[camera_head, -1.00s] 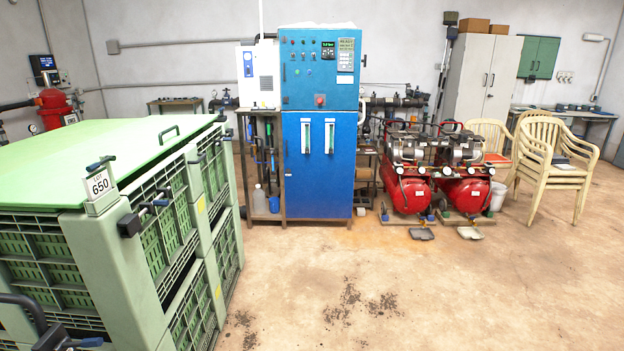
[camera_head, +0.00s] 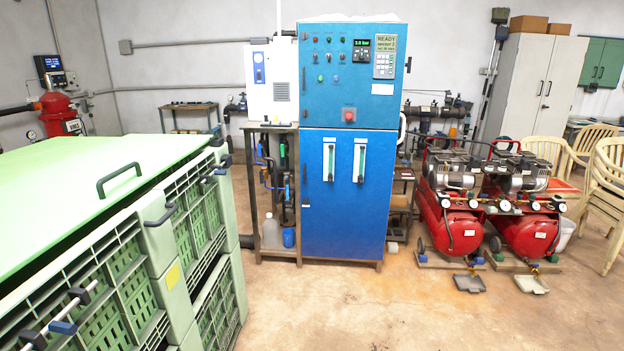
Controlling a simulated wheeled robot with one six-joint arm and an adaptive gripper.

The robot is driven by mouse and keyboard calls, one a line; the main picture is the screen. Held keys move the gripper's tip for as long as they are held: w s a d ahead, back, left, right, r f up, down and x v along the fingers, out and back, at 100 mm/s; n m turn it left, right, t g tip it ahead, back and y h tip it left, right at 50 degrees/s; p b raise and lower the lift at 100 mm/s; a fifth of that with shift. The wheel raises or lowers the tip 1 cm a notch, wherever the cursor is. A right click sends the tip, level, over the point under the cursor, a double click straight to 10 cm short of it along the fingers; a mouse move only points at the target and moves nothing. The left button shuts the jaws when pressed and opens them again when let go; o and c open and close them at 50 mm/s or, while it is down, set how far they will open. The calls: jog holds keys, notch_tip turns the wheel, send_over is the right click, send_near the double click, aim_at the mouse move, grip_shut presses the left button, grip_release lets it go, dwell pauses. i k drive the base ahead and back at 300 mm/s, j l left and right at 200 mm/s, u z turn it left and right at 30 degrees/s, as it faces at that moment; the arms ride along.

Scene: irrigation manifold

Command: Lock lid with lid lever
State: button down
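A large green slatted crate (camera_head: 160,222) stands at the left and runs off the left and bottom edges. Its flat green lid (camera_head: 75,180) lies on top and has a dark loop handle (camera_head: 119,180). A dark lever-like fitting with a blue end (camera_head: 62,327) and a pale bar is on the crate's near side. My gripper is out of view.
A blue control cabinet (camera_head: 347,200) stands ahead, with a rack (camera_head: 270,190) beside it. Red compressors (camera_head: 452,226) and cream chairs (camera_head: 607,180) are at the right. A red filter vessel (camera_head: 58,112) is at the far left. The floor (camera_head: 400,310) in front is clear.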

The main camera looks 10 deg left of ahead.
aim_at(214, 131)
jog(key=i+u, duration=0.1)
jog(key=i, duration=0.8)
jog(key=i+l, duration=0.15)
jog(key=i, duration=0.75)
jog(key=j+u, duration=0.05)
